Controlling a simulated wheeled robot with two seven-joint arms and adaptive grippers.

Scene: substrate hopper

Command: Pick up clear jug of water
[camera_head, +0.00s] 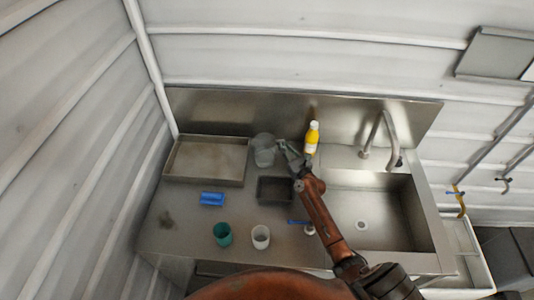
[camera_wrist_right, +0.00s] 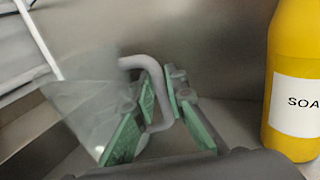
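The clear jug (camera_head: 264,150) stands on the steel counter near the back wall, between the steel tray and the yellow bottle. It is see-through grey, and its contents are hard to make out. My right gripper (camera_head: 288,152) is at the jug's right side. In the right wrist view the jug's body (camera_wrist_right: 85,105) is at the left, and its grey handle (camera_wrist_right: 157,70) passes between the green-padded fingertips of my right gripper (camera_wrist_right: 160,92). The fingertips are close together on both sides of the handle and appear to pinch it. My left gripper is not in view.
A yellow soap bottle (camera_head: 312,138) stands close right of the gripper. A dark square container (camera_head: 275,190), steel tray (camera_head: 205,160), blue item (camera_head: 212,199), green cup (camera_head: 223,234) and white cup (camera_head: 261,237) are nearby. A sink (camera_head: 373,215) with a tap (camera_head: 372,135) is right.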

